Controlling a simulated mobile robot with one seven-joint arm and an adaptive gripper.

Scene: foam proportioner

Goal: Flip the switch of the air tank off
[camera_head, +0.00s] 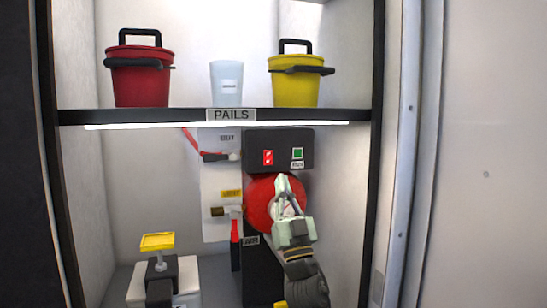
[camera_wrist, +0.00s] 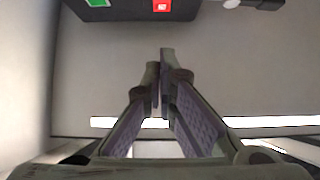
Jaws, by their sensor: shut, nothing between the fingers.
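The red round air tank (camera_head: 260,217) sits under the pails shelf, partly hidden behind my gripper. Above it is a black box (camera_head: 256,136) with a red rocker switch (camera_head: 268,158) and a green square (camera_head: 298,153) on its front. In the wrist view the red switch (camera_wrist: 162,6) and the green square (camera_wrist: 97,3) show at the top edge. My gripper (camera_head: 282,180) is shut and empty, in front of the tank and below the box. Its fingertips (camera_wrist: 160,60) are together and appear clear of the switch. I cannot tell their exact distance from it.
A red pail (camera_head: 139,80), a clear cup (camera_head: 227,84) and a yellow pail (camera_head: 296,87) stand on the shelf (camera_head: 150,116). A white panel (camera_head: 219,175) with valves is left of the tank. A yellow-handled part (camera_head: 158,241) stands lower left. The cabinet's right post (camera_head: 375,150) is close by.

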